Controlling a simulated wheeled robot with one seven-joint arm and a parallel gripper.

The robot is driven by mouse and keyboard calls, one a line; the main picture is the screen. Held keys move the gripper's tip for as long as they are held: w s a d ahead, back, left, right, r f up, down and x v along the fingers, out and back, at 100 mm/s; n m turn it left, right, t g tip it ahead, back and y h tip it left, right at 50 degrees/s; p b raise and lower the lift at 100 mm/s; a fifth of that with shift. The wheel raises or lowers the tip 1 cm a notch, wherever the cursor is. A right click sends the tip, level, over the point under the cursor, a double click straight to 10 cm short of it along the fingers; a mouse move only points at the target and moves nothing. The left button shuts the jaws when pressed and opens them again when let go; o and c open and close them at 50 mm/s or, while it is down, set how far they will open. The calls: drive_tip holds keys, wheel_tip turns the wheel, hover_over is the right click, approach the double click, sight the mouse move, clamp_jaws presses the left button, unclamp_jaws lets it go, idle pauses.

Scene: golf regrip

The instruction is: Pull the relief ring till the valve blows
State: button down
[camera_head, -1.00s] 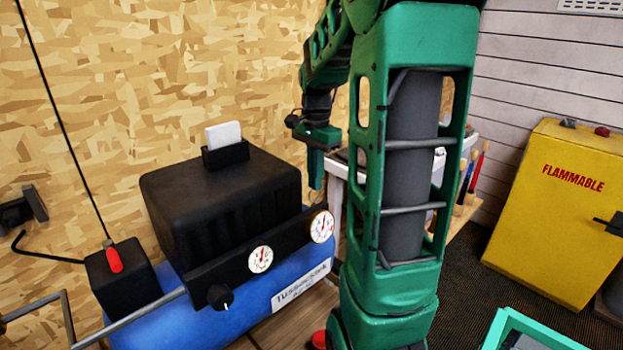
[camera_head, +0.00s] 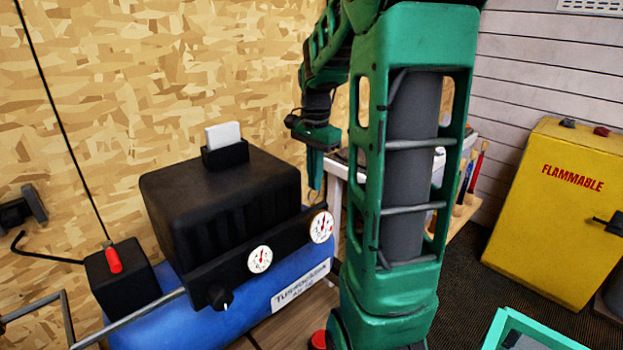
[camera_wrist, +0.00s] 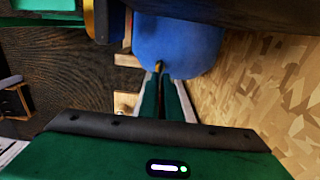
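The blue compressor tank (camera_head: 165,325) stands at the lower left in the head view, under a black housing (camera_head: 225,195). Its rounded blue end (camera_wrist: 185,45) fills the top middle of the wrist view. A small brass-coloured piece (camera_wrist: 160,66), perhaps the relief valve or its ring, shows against it at my fingertips. My gripper (camera_wrist: 163,80) points at this piece with its two green fingers close together. A dark narrow gap shows between them, but I cannot tell whether they grip anything. In the head view my gripper (camera_head: 315,180) hangs beside the housing's right end, behind the right gauge.
Two white gauges (camera_head: 260,259) (camera_head: 321,226) and a black knob (camera_head: 220,297) are on the front bar. A red-handled switch box (camera_head: 120,275) is at left. A workbench (camera_head: 455,205) stands behind my arm. A yellow flammables cabinet (camera_head: 560,215) is at right.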

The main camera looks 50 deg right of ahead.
drive_tip(key=shift+w+r, duration=0.15)
drive_tip(key=shift+r, duration=0.65)
drive_tip(key=c, duration=2)
unclamp_jaws()
drive_tip(key=shift+f, duration=0.1)
wheel_tip(320, 180, up, 11)
drive_tip(key=shift+f, duration=0.1)
